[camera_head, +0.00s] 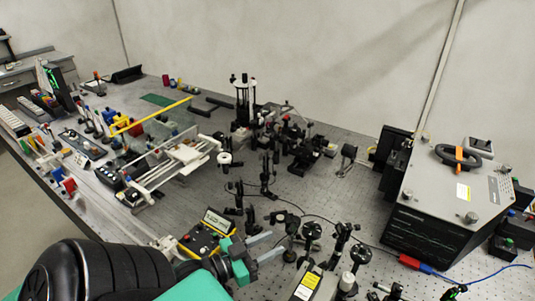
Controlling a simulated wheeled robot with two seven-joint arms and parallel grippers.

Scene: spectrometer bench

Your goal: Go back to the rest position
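My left gripper (270,246) shows at the bottom centre of the head view. Its two grey fingers are spread apart, with nothing visible between them. The black and green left arm comes in from the lower left. The gripper is above the near part of the optical bench (330,200), close to a small yellow control box (200,241) on its left. Whether the fingers touch anything below cannot be told. My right gripper is not in view.
Black optical mounts (268,175) crowd the bench centre. A large grey instrument (452,195) with a black handle stands at the right. A white frame (170,165) and small coloured items fill the left side. A red and blue cable (425,266) lies at the lower right.

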